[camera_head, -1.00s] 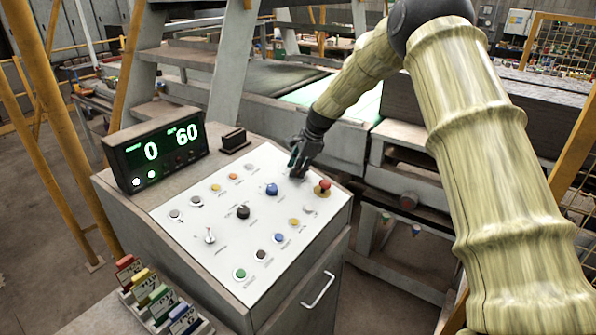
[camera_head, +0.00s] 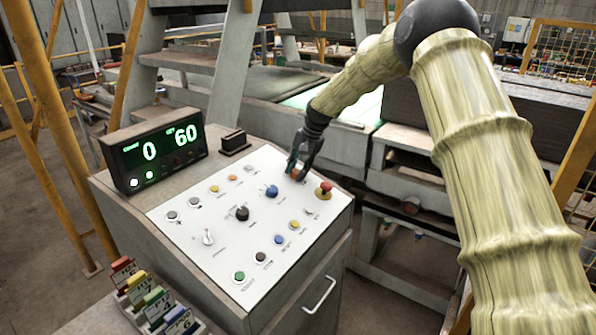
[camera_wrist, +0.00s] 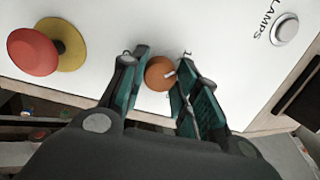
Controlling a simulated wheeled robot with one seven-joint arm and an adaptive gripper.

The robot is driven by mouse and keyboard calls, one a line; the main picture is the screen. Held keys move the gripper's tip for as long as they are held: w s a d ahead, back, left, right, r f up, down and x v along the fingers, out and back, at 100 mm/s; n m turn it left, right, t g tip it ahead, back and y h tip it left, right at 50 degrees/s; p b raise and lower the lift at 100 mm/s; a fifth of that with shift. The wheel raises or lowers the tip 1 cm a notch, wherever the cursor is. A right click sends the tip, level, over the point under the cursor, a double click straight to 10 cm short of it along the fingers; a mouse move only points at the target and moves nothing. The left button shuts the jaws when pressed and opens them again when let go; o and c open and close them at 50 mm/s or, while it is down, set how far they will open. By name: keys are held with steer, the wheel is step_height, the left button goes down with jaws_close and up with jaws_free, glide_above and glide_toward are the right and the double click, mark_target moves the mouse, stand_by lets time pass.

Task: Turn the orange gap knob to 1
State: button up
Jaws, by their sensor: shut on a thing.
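The orange gap knob (camera_wrist: 160,73) sits on the white panel in the wrist view, with a pale pointer mark on its right side angled up and right. A small "1" is printed above and right of it; another small mark is at its upper left, partly hidden by a finger. My gripper (camera_wrist: 161,80) has its green-padded fingers on either side of the knob, shut on it. In the head view my gripper (camera_head: 300,170) is at the panel's back right, and the orange knob (camera_head: 296,174) shows partly between the fingers.
A red mushroom button (camera_head: 324,187) on a yellow base stands close right of my gripper. A blue knob (camera_head: 271,191) is to its left. The display (camera_head: 155,152) reads 0 and 60. Labelled coloured blocks (camera_head: 155,303) stand at the lower left.

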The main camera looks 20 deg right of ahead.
steer(key=shift+s+a+f+n, duration=0.2)
steer(key=shift+s+f+n, duration=0.05)
steer(key=shift+f+n, duration=0.2)
steer(key=o, duration=1)
steer(key=shift+w+d+r, duration=0.1)
steer(key=shift+w+r, duration=0.1)
steer(key=shift+d+r, duration=0.15)
steer(key=shift+r, duration=0.5)
steer(key=v, duration=1)
steer(key=shift+d+r, duration=0.1)
steer(key=shift+r, duration=0.2)
